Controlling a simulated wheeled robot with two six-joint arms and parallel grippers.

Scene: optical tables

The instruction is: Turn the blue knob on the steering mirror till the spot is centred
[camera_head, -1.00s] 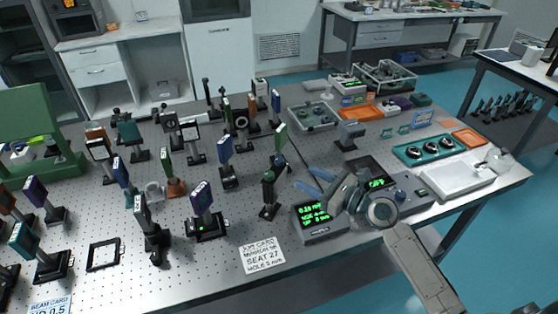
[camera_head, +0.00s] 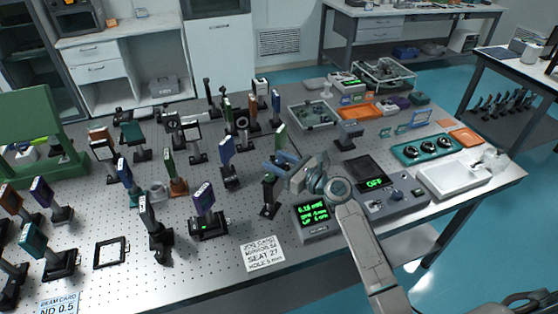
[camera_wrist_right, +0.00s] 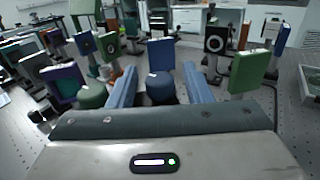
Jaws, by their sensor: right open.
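A blue knob (camera_wrist_right: 160,88) shows in the right wrist view between the two blue fingers of my right gripper (camera_wrist_right: 160,92). The fingers are open, with a gap visible on each side of the knob. A green knob (camera_wrist_right: 92,96) is just outside the left finger. In the head view my right gripper (camera_head: 274,167) reaches in from the right to a dark upright mount (camera_head: 269,190), which seems to be the steering mirror; its knobs are hidden there. I cannot make out the light spot. My left gripper is not in view.
Many mirror and filter mounts crowd the perforated table; a blue plate (camera_head: 227,150) stands close behind. A readout box (camera_head: 318,220) and a grey console (camera_head: 390,195) lie under my right arm. A white card (camera_head: 262,254) lies in front.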

